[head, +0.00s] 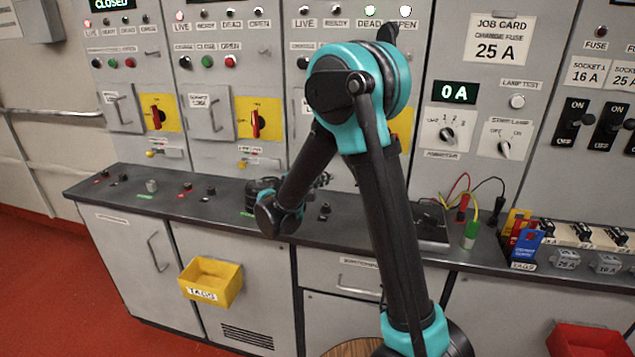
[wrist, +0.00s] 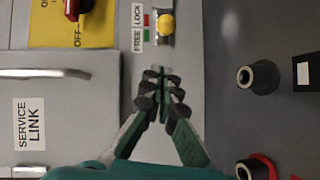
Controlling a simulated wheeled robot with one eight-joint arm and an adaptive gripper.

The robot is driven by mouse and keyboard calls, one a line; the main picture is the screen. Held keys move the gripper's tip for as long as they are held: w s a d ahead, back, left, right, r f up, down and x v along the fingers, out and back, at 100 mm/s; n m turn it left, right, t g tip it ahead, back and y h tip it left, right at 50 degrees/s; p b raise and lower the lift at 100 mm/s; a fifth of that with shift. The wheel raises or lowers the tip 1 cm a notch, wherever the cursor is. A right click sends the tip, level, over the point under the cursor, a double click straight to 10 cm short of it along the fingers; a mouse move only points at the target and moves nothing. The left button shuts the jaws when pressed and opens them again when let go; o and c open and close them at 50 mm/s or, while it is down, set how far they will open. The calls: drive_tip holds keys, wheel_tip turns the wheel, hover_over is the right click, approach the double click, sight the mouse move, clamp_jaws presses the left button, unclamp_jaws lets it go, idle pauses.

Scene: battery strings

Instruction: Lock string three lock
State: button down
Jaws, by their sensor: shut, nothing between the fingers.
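In the wrist view a small lock slider with a yellow knob (wrist: 166,25) sits on the grey panel beside a FREE/LOCK label (wrist: 139,27) with red and green marks. The knob is level with the marks; I cannot tell exactly which end it rests at. My gripper (wrist: 161,78) is shut and empty, its fingertips a little short of the knob and apart from it. In the head view my gripper (head: 322,180) is low in front of the third panel, and my arm hides that panel's lock.
A red switch handle (wrist: 76,8) on a yellow plate and a SERVICE LINK door (wrist: 60,115) lie beside the lock. Black terminals (wrist: 264,77) stand on the desk ledge. Panels one and two have similar yellow-knobbed locks (head: 150,153). A yellow tag bin (head: 211,282) hangs below.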

drive_tip(key=d, duration=0.1)
drive_tip(key=w+d, duration=0.1)
drive_tip(key=d, duration=0.1)
drive_tip(key=d+f, duration=0.1)
drive_tip(key=d, duration=0.1)
drive_tip(key=shift+w, duration=0.35)
drive_tip(key=shift+d+f, duration=0.1)
drive_tip(key=shift+d, duration=0.6)
drive_tip(key=shift+s, duration=0.1)
drive_tip(key=d, duration=0.1)
drive_tip(key=s+d, duration=0.1)
drive_tip(key=d, duration=0.1)
drive_tip(key=shift+d, duration=0.25)
